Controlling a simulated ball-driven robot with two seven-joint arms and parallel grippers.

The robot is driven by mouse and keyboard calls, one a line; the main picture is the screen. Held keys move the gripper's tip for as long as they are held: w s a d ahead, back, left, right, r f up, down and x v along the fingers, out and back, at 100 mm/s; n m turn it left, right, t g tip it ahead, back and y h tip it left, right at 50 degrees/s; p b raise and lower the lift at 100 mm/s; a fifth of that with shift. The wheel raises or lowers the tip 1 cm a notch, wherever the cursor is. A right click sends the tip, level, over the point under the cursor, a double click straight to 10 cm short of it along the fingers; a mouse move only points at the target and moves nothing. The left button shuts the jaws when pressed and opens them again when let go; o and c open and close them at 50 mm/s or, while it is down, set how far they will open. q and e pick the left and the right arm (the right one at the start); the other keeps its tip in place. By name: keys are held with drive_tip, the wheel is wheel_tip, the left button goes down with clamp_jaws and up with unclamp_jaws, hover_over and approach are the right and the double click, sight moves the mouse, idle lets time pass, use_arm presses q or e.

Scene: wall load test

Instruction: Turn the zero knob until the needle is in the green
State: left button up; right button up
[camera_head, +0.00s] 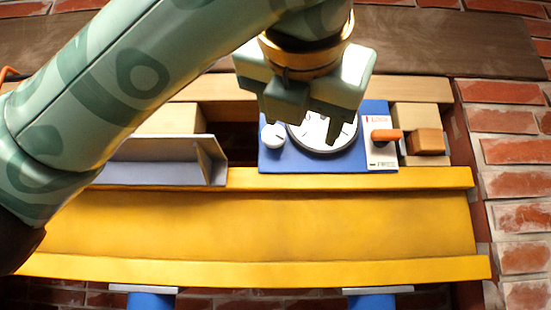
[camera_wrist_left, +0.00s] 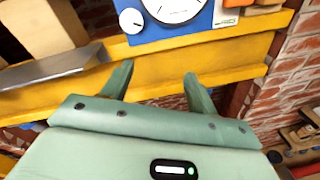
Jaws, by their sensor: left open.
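The blue gauge panel (camera_head: 350,160) stands on the yellow beam, with a round white dial (camera_head: 322,140) on its face. The white zero knob (camera_head: 273,135) is at the dial's lower left. It also shows whole in the left wrist view (camera_wrist_left: 131,20). My left gripper (camera_head: 305,114) is open and covers the upper part of the dial in the head view. In the left wrist view its fingers (camera_wrist_left: 157,72) are apart with nothing between them, below the panel and clear of the knob. I cannot make out the needle or a green zone. My right gripper is not in view.
An orange lever (camera_head: 386,135) sticks out by a white label at the panel's right, near a wooden block (camera_head: 427,141). A grey metal angle (camera_head: 160,165) lies left of the panel. The yellow beam (camera_head: 260,225) crosses below, with brick wall (camera_head: 515,170) at right.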

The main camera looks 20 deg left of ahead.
use_arm(q)
drive_tip(key=s+a+r+y, duration=0.1)
drive_tip(key=s+a+r, duration=0.1)
drive_tip(key=s+r, duration=0.25)
drive_tip(key=p, duration=0.9)
approach(275, 133)
drive_tip(key=shift+t, duration=0.4)
drive_tip(key=x, duration=0.7)
drive_tip(key=shift+w+a+f, duration=0.15)
drive_tip(key=shift+w, duration=0.05)
drive_tip(key=shift+w+a+f+p, duration=0.1)
drive_tip(key=shift+w+f+p, duration=0.05)
drive_tip(key=shift+w+p, duration=0.25)
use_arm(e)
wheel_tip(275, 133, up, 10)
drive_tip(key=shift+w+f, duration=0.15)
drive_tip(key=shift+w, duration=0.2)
use_arm(q)
drive_tip(key=c, duration=1)
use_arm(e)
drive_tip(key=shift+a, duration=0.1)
